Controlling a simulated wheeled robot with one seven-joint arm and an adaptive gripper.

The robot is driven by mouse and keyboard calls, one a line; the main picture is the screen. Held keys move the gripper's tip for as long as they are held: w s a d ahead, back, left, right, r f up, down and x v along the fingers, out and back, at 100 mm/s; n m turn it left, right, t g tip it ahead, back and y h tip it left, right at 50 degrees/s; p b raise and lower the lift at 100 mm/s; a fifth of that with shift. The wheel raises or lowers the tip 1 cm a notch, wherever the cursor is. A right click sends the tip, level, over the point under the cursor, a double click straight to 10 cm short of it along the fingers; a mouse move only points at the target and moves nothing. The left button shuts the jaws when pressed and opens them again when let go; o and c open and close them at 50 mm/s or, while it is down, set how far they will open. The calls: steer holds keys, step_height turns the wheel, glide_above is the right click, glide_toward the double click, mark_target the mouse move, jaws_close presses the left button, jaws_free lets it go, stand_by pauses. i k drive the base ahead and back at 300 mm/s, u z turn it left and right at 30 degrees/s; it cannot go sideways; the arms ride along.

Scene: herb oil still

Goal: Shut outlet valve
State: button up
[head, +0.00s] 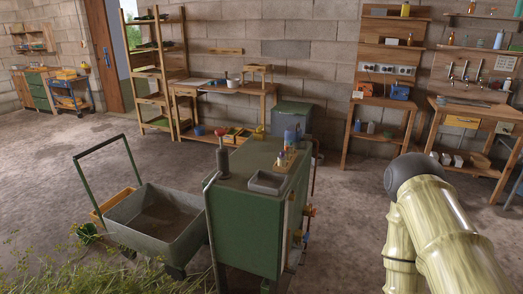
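A green box-shaped unit (244,225) stands in the middle foreground of the head view, with a small sink-like basin (269,182) on top. On its right side are small fittings, including a red-orange one (309,211) and an orange-yellow one (297,234). They may be valve handles, but I cannot tell which is the outlet valve or how it is set. My arm's pale yellow links show at the lower right, apart from the unit. My gripper is not in view.
A grey wheeled cart (150,218) stands left of the unit, with plants in front of it. A wooden workbench (220,90) and shelf rack (156,75) line the back wall. Another bench (480,112) stands at the right. Bare floor lies between the unit and the right bench.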

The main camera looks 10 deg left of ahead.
mark_target(313, 212)
steer(key=k, duration=0.5)
steer(key=z, duration=1.3)
steer(key=i, duration=0.95)
steer(key=u, duration=1.15)
steer(key=i, duration=1.6)
steer(key=u, duration=0.25)
